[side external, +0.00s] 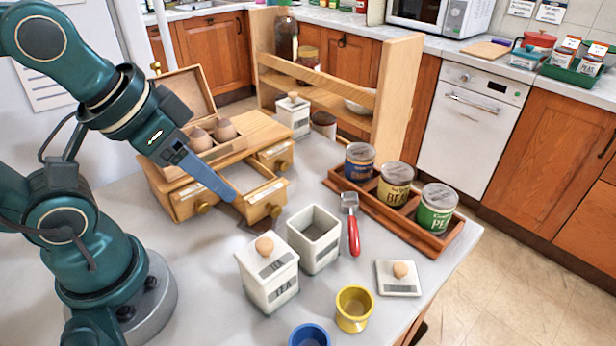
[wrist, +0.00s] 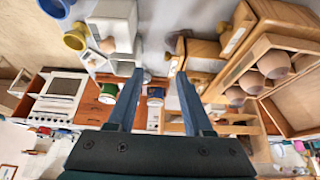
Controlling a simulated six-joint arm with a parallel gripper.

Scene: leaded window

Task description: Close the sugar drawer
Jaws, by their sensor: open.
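A small wooden drawer cabinet (side external: 238,134) stands on the grey table. Its middle drawer (side external: 265,201) is pulled out towards the front right, with a round knob on its front. The drawer labels are too small to read, so I cannot tell by name which is the sugar drawer. My gripper (side external: 234,197) is open and angled down, its fingertips at or just above the pulled-out drawer; I cannot tell whether they touch it. In the wrist view my two fingers (wrist: 160,74) are apart with nothing between them, and the wooden drawer (wrist: 203,50) lies to their right.
An open box of eggs (side external: 212,136) sits on the cabinet. White canisters (side external: 314,240) stand close in front of the drawer, with a red-handled tool (side external: 353,230) beside them. A wooden tray (side external: 440,237) of cans is at right. A yellow cup (side external: 354,309) and blue cup (side external: 309,336) are nearer.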

